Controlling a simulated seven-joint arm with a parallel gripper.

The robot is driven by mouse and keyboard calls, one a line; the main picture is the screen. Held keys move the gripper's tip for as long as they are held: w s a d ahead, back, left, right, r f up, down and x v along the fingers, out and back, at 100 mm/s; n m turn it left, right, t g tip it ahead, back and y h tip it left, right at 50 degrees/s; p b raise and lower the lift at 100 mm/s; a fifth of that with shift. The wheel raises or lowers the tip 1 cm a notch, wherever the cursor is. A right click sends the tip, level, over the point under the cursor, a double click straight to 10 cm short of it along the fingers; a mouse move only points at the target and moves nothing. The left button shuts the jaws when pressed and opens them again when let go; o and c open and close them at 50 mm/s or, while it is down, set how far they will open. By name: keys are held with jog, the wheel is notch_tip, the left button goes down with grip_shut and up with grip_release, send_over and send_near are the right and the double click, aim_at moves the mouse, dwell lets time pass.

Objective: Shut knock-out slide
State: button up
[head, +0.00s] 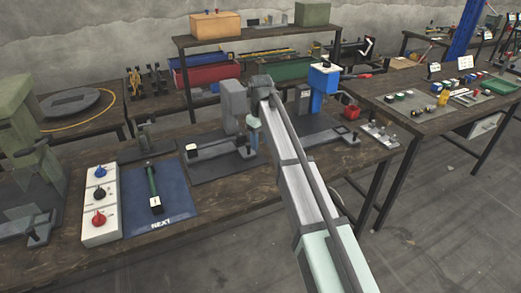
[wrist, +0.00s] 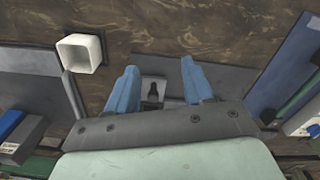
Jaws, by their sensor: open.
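The middle press (head: 232,105) is a grey unit on a dark base plate (head: 215,165) on the near bench. A pale bar with a dark end (head: 208,147) lies on that plate; I cannot tell for certain that it is the knock-out slide. My gripper (head: 252,142) points down beside the press, right of this bar, partly hidden by my arm. In the wrist view its two blue fingers (wrist: 158,82) are open and apart. A small grey block with a dark upright piece (wrist: 153,90) shows between them; contact cannot be told.
A white square open cup (wrist: 80,52) stands near the plate. A blue press (head: 323,88) is to the right. A blue mat (head: 172,195) with a green-handled tool and a white panel with knobs (head: 100,205) are to the left. Bare wood lies along the front.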

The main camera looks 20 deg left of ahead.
notch_tip(320, 180, up, 6)
jog(key=s+d+f+m+g+h, duration=0.1)
jog(key=d+f+m+h, duration=0.1)
jog(key=d+f, duration=1.7)
jog(key=shift+d+f+m, duration=0.35)
jog(key=shift+d+m, duration=0.05)
jog(key=shift+d, duration=0.5)
jog(key=shift+c, duration=0.3)
